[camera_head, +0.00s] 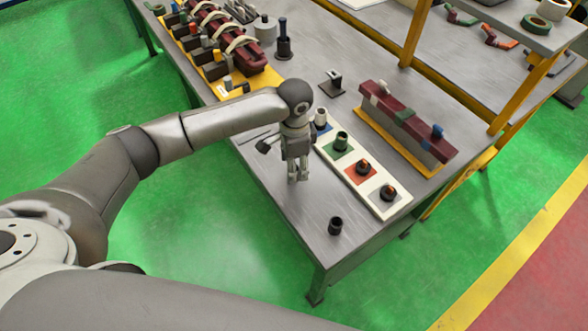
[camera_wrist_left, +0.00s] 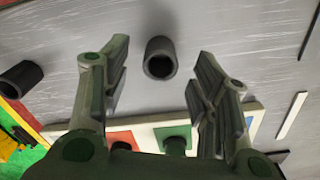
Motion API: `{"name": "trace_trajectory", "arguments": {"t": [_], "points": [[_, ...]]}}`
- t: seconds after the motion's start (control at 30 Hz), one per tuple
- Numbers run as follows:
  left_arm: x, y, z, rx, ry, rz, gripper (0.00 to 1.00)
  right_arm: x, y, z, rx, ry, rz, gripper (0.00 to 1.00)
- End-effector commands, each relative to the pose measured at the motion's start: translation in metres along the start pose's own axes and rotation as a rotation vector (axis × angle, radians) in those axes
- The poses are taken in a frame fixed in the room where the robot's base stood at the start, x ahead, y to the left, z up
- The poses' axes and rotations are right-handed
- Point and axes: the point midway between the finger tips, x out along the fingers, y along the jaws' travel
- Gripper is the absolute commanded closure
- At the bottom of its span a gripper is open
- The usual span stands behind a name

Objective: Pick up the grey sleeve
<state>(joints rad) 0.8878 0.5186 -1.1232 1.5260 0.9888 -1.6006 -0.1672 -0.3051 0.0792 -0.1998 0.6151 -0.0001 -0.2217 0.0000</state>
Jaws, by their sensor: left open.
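Two dark sleeves lie in the left wrist view. One dark grey sleeve (camera_wrist_left: 160,57) is on the table ahead of my left gripper (camera_wrist_left: 160,90), centred between its spread fingers and not gripped. The other dark sleeve (camera_wrist_left: 20,78) lies to the left, outside the fingers. In the head view a dark sleeve (camera_head: 335,225) stands near the table's front corner. My left gripper (camera_head: 297,178) points down above the table, left of the pad tray. It probably hides the centred sleeve there. I cannot tell the two sleeves apart by colour. My right gripper is out of view.
The pale tray (camera_head: 401,207) with coloured pads and short pieces lies right of the left gripper. A maroon block (camera_head: 400,120) on a yellow base stands behind it. The front table surface is mostly clear.

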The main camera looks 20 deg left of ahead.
Motion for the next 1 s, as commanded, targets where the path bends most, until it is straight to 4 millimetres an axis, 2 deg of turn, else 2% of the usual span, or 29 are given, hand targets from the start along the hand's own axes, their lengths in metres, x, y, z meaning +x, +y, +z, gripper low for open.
{"name": "trace_trajectory", "arguments": {"t": [0.03,0.17,0.47,0.6,0.77,1.0], "points": [[0.005,-0.001,0.001,-0.002,-0.003,0.001,0.45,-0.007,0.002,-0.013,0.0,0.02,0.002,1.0],[0.021,-0.001,0.001,-0.001,-0.002,0.0,0.45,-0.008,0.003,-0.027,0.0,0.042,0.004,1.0],[0.026,-0.001,0.0,0.0,0.0,-0.002,0.46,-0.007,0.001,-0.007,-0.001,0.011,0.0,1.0],[0.026,-0.001,0.0,0.0,0.0,-0.002,0.64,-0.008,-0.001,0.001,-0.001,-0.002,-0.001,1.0],[0.026,-0.001,0.0,0.0,0.0,-0.001,0.85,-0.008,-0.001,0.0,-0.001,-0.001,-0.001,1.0],[0.026,-0.001,0.0,0.0,0.0,-0.002,0.85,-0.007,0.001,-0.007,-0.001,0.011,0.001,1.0]]}}
